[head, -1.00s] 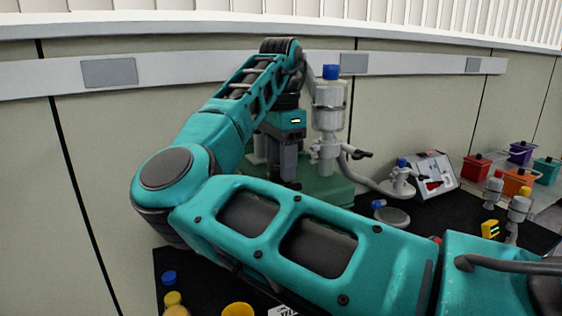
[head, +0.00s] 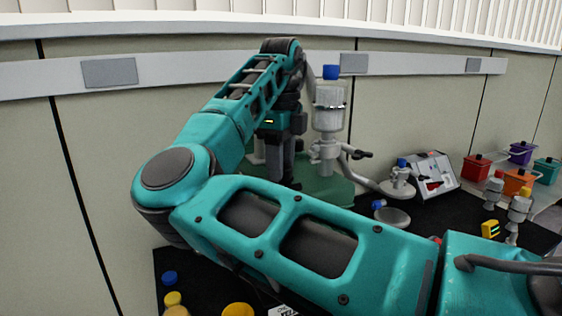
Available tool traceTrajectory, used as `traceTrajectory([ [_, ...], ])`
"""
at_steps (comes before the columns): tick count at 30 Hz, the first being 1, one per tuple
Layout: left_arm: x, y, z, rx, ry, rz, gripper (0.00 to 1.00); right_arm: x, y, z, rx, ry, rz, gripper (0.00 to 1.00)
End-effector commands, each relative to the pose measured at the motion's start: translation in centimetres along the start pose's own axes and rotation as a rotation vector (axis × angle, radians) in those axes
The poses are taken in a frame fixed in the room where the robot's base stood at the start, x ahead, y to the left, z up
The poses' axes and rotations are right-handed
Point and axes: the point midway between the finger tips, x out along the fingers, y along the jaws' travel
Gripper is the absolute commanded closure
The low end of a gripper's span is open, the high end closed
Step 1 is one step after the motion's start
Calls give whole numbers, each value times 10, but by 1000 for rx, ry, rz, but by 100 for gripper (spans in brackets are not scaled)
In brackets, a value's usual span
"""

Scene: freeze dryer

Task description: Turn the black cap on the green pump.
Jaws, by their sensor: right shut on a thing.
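The green pump (head: 322,184) stands at the back of the black bench, below the glass vessel, and my arm hides its front and left parts. My right gripper (head: 280,178) points straight down over the left part of the pump. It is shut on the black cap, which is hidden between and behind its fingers. My right arm comes in from the lower right and bends back at the left. My left gripper is not in view.
A clear vessel with a blue cap (head: 330,73) stands close to the right of my gripper. Beside it are a grey stand (head: 398,180), an open white case (head: 432,174) and several coloured boxes. Small bottles (head: 173,298) stand at front left.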

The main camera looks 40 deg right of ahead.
Motion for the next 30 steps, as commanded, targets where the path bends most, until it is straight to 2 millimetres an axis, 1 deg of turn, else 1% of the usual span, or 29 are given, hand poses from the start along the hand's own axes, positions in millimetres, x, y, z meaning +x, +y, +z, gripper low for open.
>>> traceTrajectory([
  [30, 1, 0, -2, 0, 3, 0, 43, -1, -1, 0, 957, -2, -1, 85],
])
